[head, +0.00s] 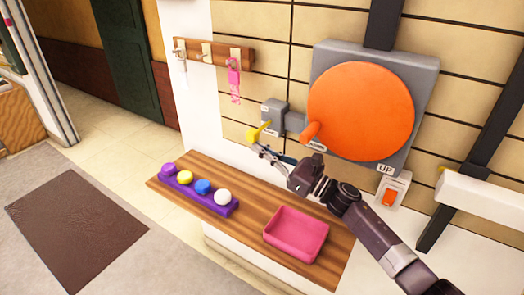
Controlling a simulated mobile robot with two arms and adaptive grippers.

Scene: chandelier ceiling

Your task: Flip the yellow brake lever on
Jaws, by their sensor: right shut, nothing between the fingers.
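The yellow brake lever (257,133) sticks out to the lower left of a small grey box (273,112) on the tiled wall, left of a big orange disc (361,111). My right gripper (262,150) is at the end of the dark arm that comes in from the lower right. Its fingers are shut with nothing between them. The fingertips are just below the lever; whether they touch it I cannot tell. My left gripper is out of view.
Below, a wooden shelf (255,226) bears a purple rack (183,191) with coloured balls and a pink tray (297,233). A switch (391,194) is at right. Hooks (207,51) hang upper left.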

